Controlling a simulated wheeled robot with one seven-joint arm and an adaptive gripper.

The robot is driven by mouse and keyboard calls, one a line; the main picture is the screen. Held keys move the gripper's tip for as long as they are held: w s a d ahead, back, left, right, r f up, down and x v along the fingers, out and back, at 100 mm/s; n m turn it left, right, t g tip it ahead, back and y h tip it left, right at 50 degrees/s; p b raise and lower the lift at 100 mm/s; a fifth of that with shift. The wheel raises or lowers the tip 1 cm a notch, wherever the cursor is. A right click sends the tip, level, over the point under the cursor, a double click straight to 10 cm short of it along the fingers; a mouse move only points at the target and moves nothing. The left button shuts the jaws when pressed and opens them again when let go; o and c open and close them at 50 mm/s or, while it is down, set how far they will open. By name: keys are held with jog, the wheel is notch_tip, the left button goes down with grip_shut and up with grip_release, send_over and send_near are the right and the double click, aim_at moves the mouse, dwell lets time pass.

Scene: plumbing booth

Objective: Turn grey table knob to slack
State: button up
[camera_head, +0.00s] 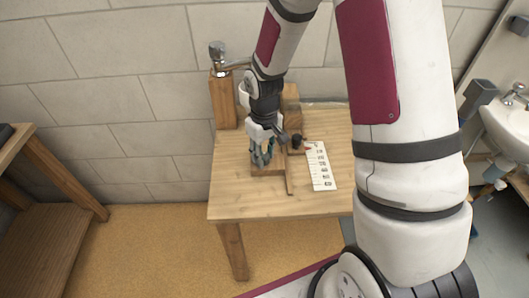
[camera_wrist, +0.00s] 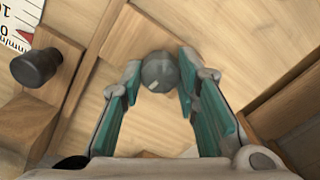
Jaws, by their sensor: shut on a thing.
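The grey table knob (camera_wrist: 160,72) is a round grey knob between the tips of my gripper (camera_wrist: 157,85) in the wrist view. Both teal-padded fingers are shut on its sides. In the head view, my gripper (camera_head: 261,158) points down at the wooden fixture on the table, and its fingers hide the knob. A white scale card (camera_head: 320,166) with a red pointer (camera_head: 308,147) lies just right of the gripper. Part of the scale and the red pointer (camera_wrist: 25,35) show at the upper left of the wrist view.
A black knob (camera_wrist: 37,67) sits on a wooden block left of my fingers in the wrist view. A chrome tap (camera_head: 218,53) tops a wooden post behind the table (camera_head: 235,205). A white sink (camera_head: 508,125) is at right. The table's front is clear.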

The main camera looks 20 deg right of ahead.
aim_at(264, 155)
jog(key=shift+n, duration=0.9)
jog(key=o, duration=1.2)
jog(key=shift+c, duration=0.2)
notch_tip(264, 155, up, 12)
